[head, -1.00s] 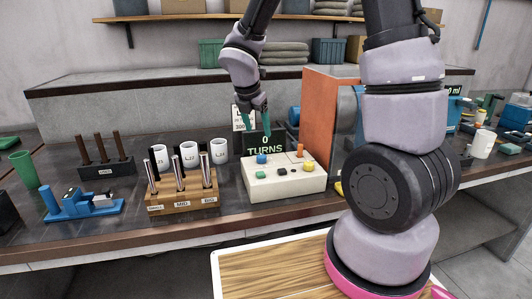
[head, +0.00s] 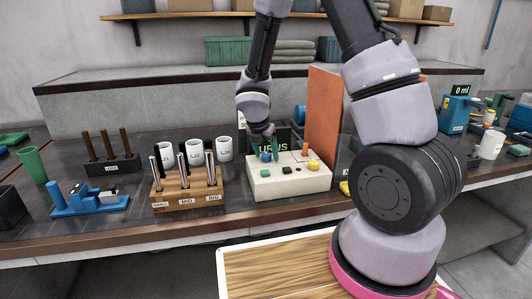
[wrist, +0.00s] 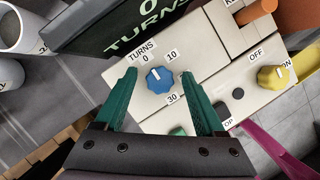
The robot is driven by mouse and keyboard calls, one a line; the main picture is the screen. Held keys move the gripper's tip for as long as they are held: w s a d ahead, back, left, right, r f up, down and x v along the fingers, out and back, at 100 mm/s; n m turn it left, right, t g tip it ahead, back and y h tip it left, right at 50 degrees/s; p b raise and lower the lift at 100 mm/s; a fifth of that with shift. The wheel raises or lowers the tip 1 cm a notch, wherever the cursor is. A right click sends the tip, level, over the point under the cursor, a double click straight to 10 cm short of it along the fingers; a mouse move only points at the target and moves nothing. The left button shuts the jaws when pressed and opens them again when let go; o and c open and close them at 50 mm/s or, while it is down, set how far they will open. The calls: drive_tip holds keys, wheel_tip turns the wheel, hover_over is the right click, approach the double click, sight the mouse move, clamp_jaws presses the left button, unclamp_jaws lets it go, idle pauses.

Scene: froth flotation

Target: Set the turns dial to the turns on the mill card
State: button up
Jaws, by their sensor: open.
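The blue turns dial (wrist: 160,79) is on a white control box (head: 290,187). Its white pointer mark faces roughly the 0 label; 10 and 30 labels also show around it. The dark display (wrist: 125,28) behind reads 0 TURNS. My gripper (wrist: 158,75) is open, its green fingers on either side of the dial, apart from it or nearly so; contact cannot be told. In the head view my gripper (head: 269,150) is low over the box, partly covering the dial and display.
The box also carries a yellow ON/OFF knob (wrist: 271,77), an orange lever (wrist: 256,11) and a green button (wrist: 178,131). An orange panel (head: 323,115) stands close behind right. A wooden rod rack (head: 187,190) and white cups (head: 224,148) stand left.

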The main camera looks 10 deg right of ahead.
clamp_jaws()
idle(0.3)
drive_tip(key=m+g, duration=0.1)
drive_tip(key=m, duration=0.2)
drive_tip(key=m+h, duration=0.1)
drive_tip(key=m, duration=0.1)
drive_tip(key=shift+w+m+g, duration=0.1)
drive_tip(key=shift+m+g, duration=0.3)
drive_tip(key=m+g, duration=0.1)
drive_tip(key=m, duration=0.2)
drive_tip(key=m+g, duration=0.1)
drive_tip(key=m, duration=0.2)
drive_tip(key=shift+w+h, duration=0.15)
drive_tip(key=shift+h, duration=0.25)
drive_tip(key=m+g, duration=0.1)
drive_tip(key=m, duration=0.2)
drive_tip(key=m+g+y, duration=0.1)
drive_tip(key=m, duration=0.2)
drive_tip(key=shift+w+m+g, duration=0.1)
drive_tip(key=shift+m+g, duration=0.2)
drive_tip(key=shift+m, duration=0.1)
drive_tip(key=m+y, duration=0.1)
drive_tip(key=m, duration=0.1)
drive_tip(key=m+g, duration=0.1)
drive_tip(key=m, duration=0.1)
drive_tip(key=shift+m+y, duration=0.4)
drive_tip(key=shift+m, duration=0.3)
